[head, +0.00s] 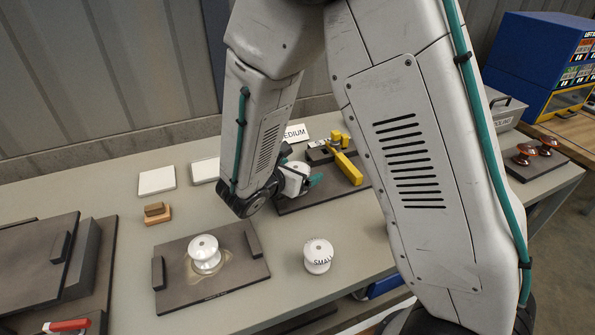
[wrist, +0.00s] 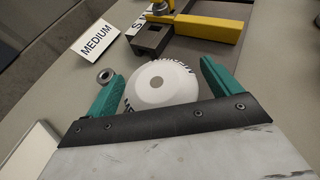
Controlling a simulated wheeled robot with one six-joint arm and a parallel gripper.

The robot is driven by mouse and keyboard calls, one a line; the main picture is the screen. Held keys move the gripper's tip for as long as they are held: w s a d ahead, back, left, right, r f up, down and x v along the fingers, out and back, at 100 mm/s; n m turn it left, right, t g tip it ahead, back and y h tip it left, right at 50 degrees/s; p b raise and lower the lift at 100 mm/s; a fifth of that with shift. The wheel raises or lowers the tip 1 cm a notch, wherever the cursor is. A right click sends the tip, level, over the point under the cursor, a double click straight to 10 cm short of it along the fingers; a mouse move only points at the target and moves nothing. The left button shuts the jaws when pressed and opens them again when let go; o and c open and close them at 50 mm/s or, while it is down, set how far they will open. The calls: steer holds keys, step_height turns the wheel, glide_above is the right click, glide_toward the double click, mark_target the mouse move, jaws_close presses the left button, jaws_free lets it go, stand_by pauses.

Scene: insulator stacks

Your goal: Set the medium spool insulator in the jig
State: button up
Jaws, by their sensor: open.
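A white spool insulator (wrist: 162,85) with dark lettering on its rim stands between my gripper's two teal fingers in the wrist view. My gripper (wrist: 160,70) is open, one finger on each side of the spool. In the head view my gripper (head: 308,180) is low over the back of the table, and only part of that spool's white top shows behind it. A dark plate (head: 345,188) with a yellow-handled clamp (head: 347,165) is beside it. A "MEDIUM" card (wrist: 95,37) stands behind. The spool's foot is hidden.
Another white spool (head: 205,254) stands on a dark plate (head: 180,290) with two upright blocks. A spool marked "SMALL" (head: 318,256) stands on bare table. Dark red insulators (head: 524,153) sit at far right.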

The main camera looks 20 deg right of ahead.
steer(key=v, duration=1.2)
steer(key=s+d+r+m+g+y, duration=0.3)
steer(key=s+d+r+m+g, duration=0.55)
steer(key=s+d+m, duration=0.4)
steer(key=s+r+m+t+y, duration=0.2)
steer(key=s+r+m+y, duration=0.3)
steer(key=s+m+y, duration=0.3)
steer(key=s+m, duration=0.1)
steer(key=m, duration=0.3)
steer(key=shift+s+a, duration=0.15)
steer(key=shift+s, duration=0.05)
